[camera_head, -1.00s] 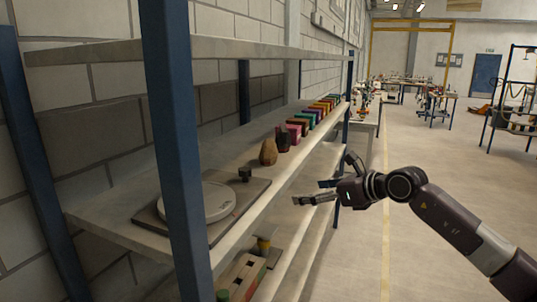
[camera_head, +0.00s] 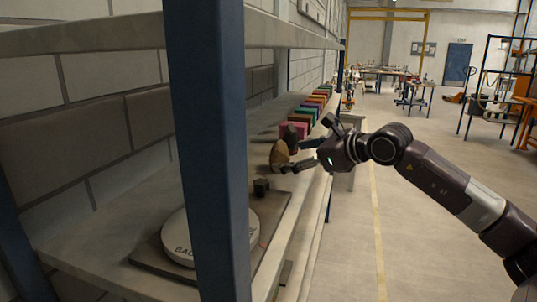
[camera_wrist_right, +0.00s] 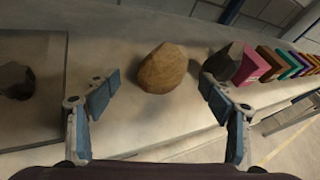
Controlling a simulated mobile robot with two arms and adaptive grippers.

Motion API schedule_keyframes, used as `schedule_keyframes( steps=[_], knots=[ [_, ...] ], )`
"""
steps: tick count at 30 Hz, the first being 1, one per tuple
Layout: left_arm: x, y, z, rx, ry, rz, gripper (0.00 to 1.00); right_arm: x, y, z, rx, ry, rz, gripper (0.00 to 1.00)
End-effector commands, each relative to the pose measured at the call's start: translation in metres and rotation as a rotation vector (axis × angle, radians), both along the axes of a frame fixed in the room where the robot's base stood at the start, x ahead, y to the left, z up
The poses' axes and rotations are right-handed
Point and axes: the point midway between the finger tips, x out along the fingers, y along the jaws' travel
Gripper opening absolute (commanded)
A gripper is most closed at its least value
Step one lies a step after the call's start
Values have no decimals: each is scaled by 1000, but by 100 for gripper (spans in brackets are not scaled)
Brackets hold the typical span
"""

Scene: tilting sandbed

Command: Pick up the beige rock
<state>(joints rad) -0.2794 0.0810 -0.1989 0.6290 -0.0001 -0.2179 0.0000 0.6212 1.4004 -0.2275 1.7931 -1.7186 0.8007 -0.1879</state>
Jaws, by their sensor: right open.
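The beige rock (camera_head: 279,155) stands on the shelf board in the head view, beside a dark rock (camera_head: 291,139). In the right wrist view the beige rock (camera_wrist_right: 162,69) lies ahead of and between the open fingers, with the dark rock (camera_wrist_right: 228,62) just right of it, close to the right finger. My right gripper (camera_head: 301,155) is open and empty at the shelf's front edge, its fingers reaching toward the beige rock. The right gripper also shows in the wrist view (camera_wrist_right: 158,97), fingers wide apart. My left gripper is not in view.
A row of coloured blocks (camera_head: 306,115) runs behind the rocks. A blue post (camera_head: 208,150) stands in front; an upper shelf (camera_head: 100,33) hangs above.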

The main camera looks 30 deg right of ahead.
Motion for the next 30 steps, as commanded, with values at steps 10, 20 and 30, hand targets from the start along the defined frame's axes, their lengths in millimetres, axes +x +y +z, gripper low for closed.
schedule_keyframes(
  steps=[10,20,30],
  knots=[
    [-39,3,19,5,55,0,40,23,6,-5,2,0,2,75],
    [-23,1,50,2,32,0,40,61,10,-18,3,0,1,75],
    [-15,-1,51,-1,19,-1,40,67,11,-25,-1,0,1,75]
  ],
)
